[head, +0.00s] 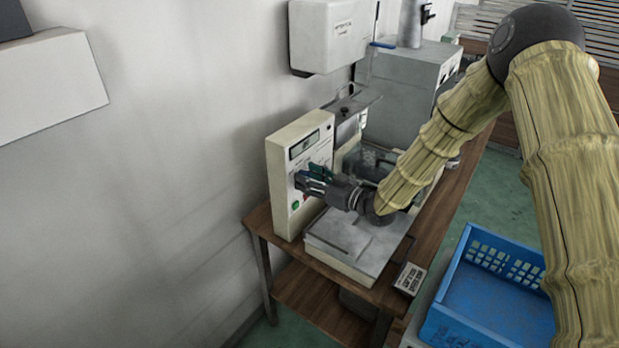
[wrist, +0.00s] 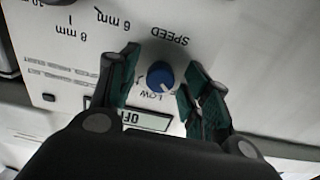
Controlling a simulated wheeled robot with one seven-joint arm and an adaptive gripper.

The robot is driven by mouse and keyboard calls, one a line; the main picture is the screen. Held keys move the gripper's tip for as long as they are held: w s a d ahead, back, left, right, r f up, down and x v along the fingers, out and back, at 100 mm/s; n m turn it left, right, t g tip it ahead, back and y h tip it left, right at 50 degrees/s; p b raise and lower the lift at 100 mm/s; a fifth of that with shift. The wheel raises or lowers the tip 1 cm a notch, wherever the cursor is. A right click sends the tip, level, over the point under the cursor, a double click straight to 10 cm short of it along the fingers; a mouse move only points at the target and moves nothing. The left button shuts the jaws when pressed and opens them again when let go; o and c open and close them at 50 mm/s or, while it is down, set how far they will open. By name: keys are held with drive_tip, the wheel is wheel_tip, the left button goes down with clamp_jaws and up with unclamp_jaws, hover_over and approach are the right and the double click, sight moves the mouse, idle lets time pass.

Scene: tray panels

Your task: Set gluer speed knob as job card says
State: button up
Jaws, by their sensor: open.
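In the wrist view the panel appears upside down. The blue speed knob (wrist: 160,77) sits under the word SPEED, with LOW printed beside it. A small white mark shows on its lower edge in the picture, near LOW. My gripper (wrist: 161,65) is open, with one dark green finger on each side of the knob. I cannot tell whether the fingers touch it. In the head view my gripper (head: 308,178) is at the front of the cream control panel (head: 284,165) and hides the knob. No readable job card shows; a small printed card (head: 410,278) lies at the bench edge.
A window reading OFF (wrist: 145,119) is close to the knob. Thickness markings in mm (wrist: 104,17) are at the upper left of the wrist view. A metal plate (head: 345,238) lies under my arm. A blue crate (head: 490,300) stands at the right.

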drive_tip(key=c, duration=1.1)
drive_tip(key=shift+o, duration=0.2)
drive_tip(key=shift+m, duration=0.3)
drive_tip(key=shift+m+b, duration=1.7)
drive_tip(key=shift+m, duration=7.9)
drive_tip(key=o, duration=1.1)
drive_tip(key=shift+c, duration=0.2)
